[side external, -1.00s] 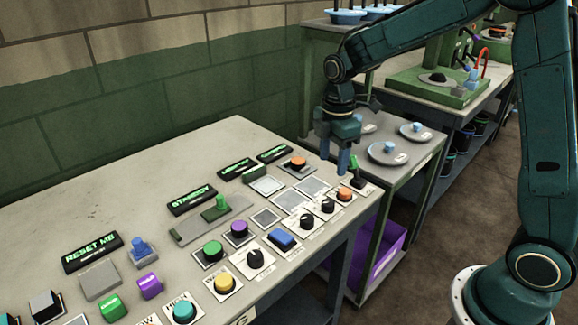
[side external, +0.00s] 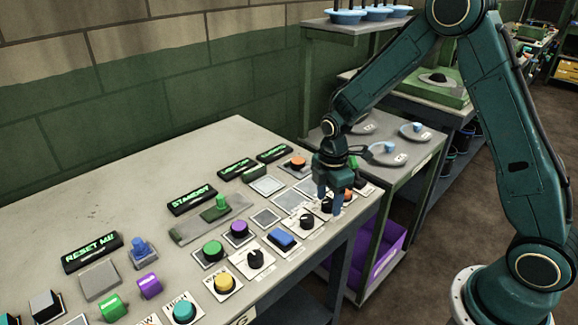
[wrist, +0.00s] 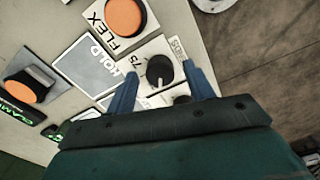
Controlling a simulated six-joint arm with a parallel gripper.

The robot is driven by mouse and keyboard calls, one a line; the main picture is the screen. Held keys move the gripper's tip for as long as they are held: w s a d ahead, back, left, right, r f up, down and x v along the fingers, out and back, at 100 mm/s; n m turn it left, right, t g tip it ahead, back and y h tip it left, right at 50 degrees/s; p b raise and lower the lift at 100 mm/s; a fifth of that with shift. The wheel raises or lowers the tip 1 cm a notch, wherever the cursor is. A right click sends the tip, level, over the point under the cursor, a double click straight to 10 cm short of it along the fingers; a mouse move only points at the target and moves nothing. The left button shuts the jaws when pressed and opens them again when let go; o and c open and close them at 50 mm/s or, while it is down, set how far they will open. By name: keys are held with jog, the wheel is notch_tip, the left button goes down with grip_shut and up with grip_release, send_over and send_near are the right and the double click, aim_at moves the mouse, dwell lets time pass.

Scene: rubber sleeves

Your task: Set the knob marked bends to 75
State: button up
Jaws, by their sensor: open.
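The bends knob (wrist: 160,71) is a round black knob on a white plate. In the wrist view a 75 mark is printed to its left and a partly cut-off label reading like BENDS is above right. A pale line shows at its lower edge; its exact setting is hard to tell. My gripper (wrist: 160,68) is open, with one blue finger on each side of the knob. Contact cannot be told. In the side view my gripper (side external: 330,203) is low over the panel's right end, and its fingers partly hide the knob.
Another black knob (side external: 306,221) is just left of my gripper. The panel's front edge is near; a side table with discs (side external: 415,132) stands beyond.

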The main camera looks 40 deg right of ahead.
jog(key=shift+f, duration=0.1)
jog(key=shift+c, duration=0.4)
jog(key=c, duration=0.9)
jog(key=shift+m, duration=0.4)
jog(key=m, duration=0.9)
jog(key=shift+m, duration=0.3)
jog(key=m, duration=1.3)
jog(key=shift+m, duration=0.3)
